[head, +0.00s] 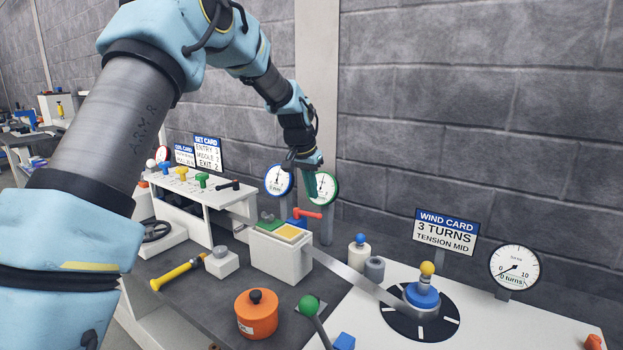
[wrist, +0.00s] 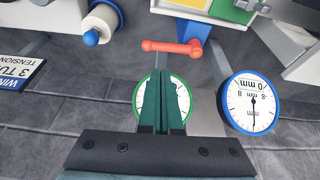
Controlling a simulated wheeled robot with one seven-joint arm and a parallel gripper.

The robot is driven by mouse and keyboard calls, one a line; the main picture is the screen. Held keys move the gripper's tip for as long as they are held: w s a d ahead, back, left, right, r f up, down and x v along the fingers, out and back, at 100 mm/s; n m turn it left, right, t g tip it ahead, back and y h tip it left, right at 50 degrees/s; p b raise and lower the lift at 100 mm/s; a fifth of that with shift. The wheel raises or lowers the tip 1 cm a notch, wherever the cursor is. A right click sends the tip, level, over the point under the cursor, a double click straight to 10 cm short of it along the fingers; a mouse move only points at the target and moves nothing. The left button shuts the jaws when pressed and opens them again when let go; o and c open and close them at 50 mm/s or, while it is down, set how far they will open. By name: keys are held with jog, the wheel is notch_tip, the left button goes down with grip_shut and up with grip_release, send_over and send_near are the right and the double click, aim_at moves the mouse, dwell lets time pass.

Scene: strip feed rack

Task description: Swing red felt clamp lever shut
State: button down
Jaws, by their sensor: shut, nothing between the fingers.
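The red felt clamp lever (head: 309,213) sticks out sideways from the blue block (head: 296,222) at the back of the light grey felt box (head: 282,262). In the wrist view the red lever (wrist: 172,46) lies crosswise, its pivot end at the right beside the blue block (wrist: 191,30). My gripper (head: 311,196) hangs above and behind the lever in the head view. In the wrist view its dark green fingers (wrist: 164,74) are together and empty, their tips short of the lever in the picture. I cannot tell whether they touch it.
Blue-rimmed (head: 278,181) and green-rimmed (head: 322,187) gauges stand close behind the box. A metal strip (head: 352,279) runs from the box to the winding dial (head: 413,318). An orange pot (head: 257,317) and a green-knobbed lever (head: 309,305) stand in front.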

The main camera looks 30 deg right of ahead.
jog(key=shift+p+x, duration=0.65)
jog(key=shift+x, duration=1.8)
